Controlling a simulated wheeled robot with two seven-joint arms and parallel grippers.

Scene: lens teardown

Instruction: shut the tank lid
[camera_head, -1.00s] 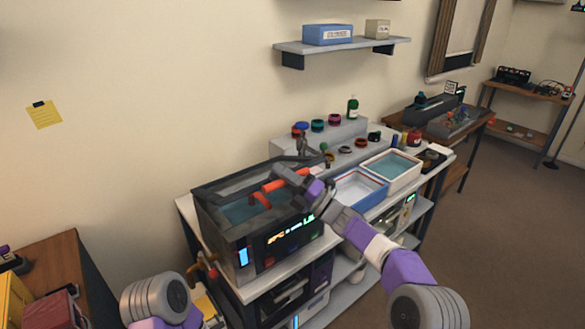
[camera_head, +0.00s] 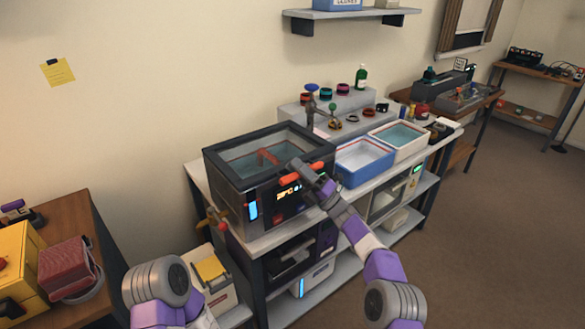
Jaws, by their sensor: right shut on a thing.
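The tank (camera_head: 222,187) is a dark box with a lit front panel, standing at the left end of the white bench. Its lid (camera_head: 238,142), a dark frame around a clear pane, lies about level over the tank's top; I see no gap along its visible edges. Water shows through the pane. The orange handle (camera_head: 314,180) is at the lid's front edge. My right gripper (camera_head: 299,170) is shut on the handle, and its fingers partly hide it. My left arm shows at the bottom left, but its gripper is out of view.
A blue-rimmed tray (camera_head: 371,178) and a white tray (camera_head: 424,146) stand right of the tank. Behind them is a grey step (camera_head: 292,113) with several small parts and a green bottle (camera_head: 361,77). A brass tap (camera_head: 213,219) sticks out at the tank's left.

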